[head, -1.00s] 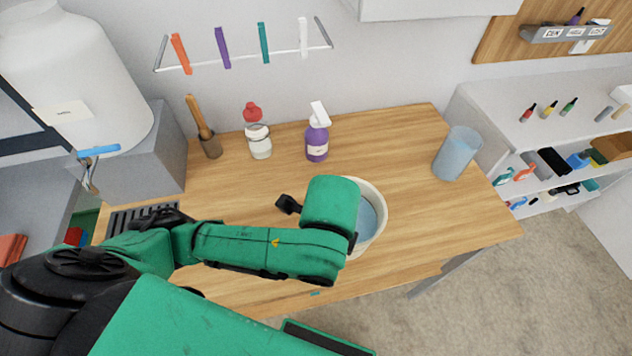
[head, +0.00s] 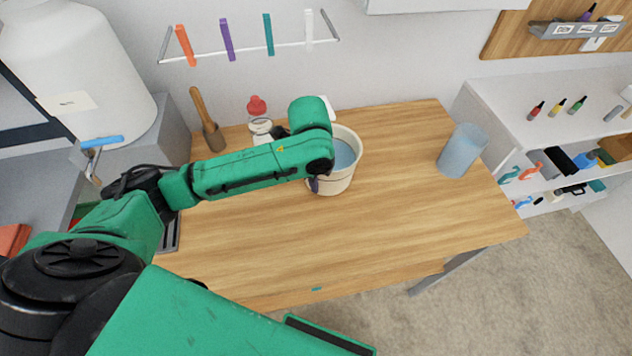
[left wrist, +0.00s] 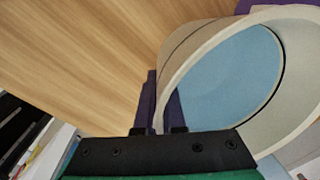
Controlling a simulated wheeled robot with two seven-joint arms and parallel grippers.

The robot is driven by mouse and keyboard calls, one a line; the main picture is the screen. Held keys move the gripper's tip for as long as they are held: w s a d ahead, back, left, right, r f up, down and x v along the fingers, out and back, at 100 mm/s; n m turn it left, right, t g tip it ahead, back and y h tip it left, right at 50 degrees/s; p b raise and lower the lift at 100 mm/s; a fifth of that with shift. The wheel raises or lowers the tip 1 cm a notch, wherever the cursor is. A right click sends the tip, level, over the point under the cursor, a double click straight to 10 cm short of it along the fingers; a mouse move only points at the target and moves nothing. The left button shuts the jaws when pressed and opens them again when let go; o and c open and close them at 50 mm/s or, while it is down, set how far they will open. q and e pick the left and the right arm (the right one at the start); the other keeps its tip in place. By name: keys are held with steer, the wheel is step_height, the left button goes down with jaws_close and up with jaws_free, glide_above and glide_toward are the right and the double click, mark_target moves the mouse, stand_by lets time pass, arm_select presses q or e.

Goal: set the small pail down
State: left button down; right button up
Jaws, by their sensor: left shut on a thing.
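The small pail (head: 337,184) is off-white with blue contents. It is at the back middle of the wooden table in the head view, partly covered by my left arm. It looks upright; I cannot tell whether its base touches the table. My left gripper (left wrist: 159,98) is shut on the pail's wall, one dark finger on each side, in the left wrist view. There the pail's rim (left wrist: 187,57) fills the right side. In the head view the gripper is mostly hidden behind my arm. My right gripper is not in view.
The wooden table (head: 400,215) is clear at the front and right. A translucent blue cylinder (head: 462,152) stands at its right. A spray bottle is mostly hidden behind my arm.

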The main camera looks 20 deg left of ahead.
arm_select(q)
steer(key=shift+f, duration=0.6)
steer(key=c, duration=1.4)
jaws_free()
steer(key=shift+f, duration=0.2)
steer(key=shift+c, duration=0.2)
steer(key=o, duration=0.4)
steer(key=shift+s+r, duration=0.1)
steer(key=r, duration=0.4)
steer(key=s+r, duration=0.1)
steer(key=r, duration=0.7)
steer(key=shift+s+b, duration=0.15)
steer(key=shift+b, duration=0.15)
